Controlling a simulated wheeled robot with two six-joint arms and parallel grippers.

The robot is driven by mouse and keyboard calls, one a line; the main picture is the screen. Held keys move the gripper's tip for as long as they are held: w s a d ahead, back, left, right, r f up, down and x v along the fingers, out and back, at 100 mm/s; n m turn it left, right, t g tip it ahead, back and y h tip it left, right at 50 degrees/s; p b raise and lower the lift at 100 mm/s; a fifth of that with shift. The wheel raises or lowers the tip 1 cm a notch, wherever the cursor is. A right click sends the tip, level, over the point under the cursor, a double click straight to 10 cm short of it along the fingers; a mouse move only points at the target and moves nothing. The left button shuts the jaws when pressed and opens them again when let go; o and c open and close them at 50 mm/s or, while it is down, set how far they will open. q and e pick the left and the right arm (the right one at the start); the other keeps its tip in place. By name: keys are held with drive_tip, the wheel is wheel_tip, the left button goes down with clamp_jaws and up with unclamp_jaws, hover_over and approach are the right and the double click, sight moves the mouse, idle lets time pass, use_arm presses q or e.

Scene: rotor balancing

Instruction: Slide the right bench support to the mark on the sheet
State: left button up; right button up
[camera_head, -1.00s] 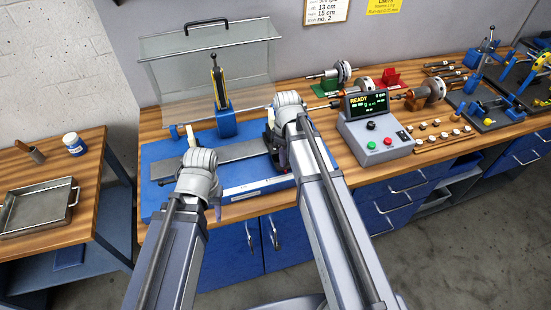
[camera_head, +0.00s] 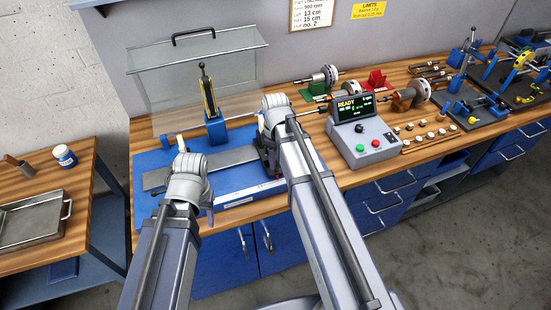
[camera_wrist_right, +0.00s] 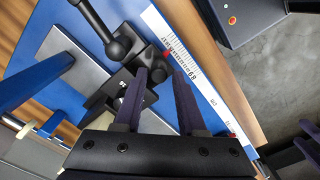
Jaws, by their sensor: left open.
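The right bench support, a dark block with ball-ended levers (camera_wrist_right: 122,80), stands on the blue bench base (camera_head: 150,203). A white ruler (camera_wrist_right: 205,98) with red marks runs along the base edge. My right gripper (camera_wrist_right: 169,73) is at the support's ruler side, with a gap showing between its fingers. In the head view its arm hides most of the support. My left gripper (camera_head: 200,208) is over the left front of the base; its fingers are mostly hidden by its wrist. The sheet (camera_head: 316,12) on the wall reads Left 13 cm, Right 15 cm.
A grey bed plate (camera_head: 230,157) lies on the base below a blue upright (camera_head: 215,130) and a clear shield (camera_head: 165,75). The control box (camera_head: 362,140) reads READY, right of my right arm. A metal tray (camera_head: 35,222) sits on the left table.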

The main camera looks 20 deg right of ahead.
wheel_tip(320, 180, up, 6)
drive_tip(key=p, duration=0.5)
drive_tip(key=shift+f, duration=0.1)
